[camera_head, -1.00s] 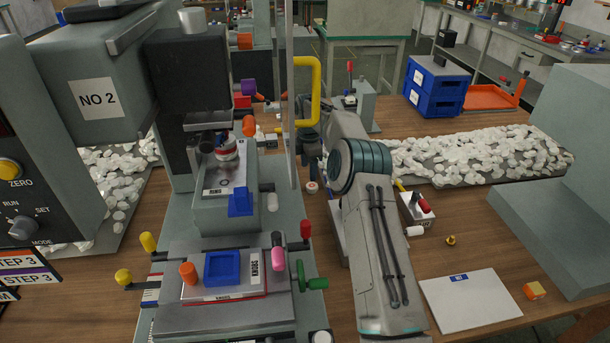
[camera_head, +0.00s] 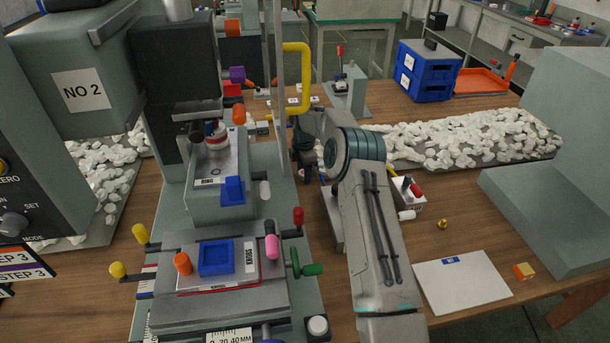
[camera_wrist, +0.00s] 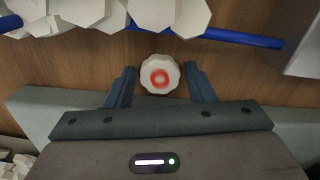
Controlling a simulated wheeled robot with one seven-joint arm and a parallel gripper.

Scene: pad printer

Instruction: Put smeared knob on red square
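A white scalloped knob (camera_wrist: 160,75) with a blurred red ring on top shows in the wrist view, on the wooden table. My gripper (camera_wrist: 161,84) is open there, with one finger on each side of the knob and gaps on both sides. In the head view my gripper (camera_head: 307,174) points down at the table behind my forearm, and the knob is hidden or too small to make out. A red-edged plate (camera_head: 255,283) lies under the blue frame on the printer's front. I cannot tell whether it is the red square; no plain red square is clear.
The pad printer (camera_head: 85,88) with its levers stands on the left. White pieces (camera_wrist: 85,10) and a blue rod (camera_wrist: 243,38) lie just past the knob. A switch box (camera_head: 406,194), white sheet (camera_head: 463,283) and orange-yellow block (camera_head: 524,271) are at right.

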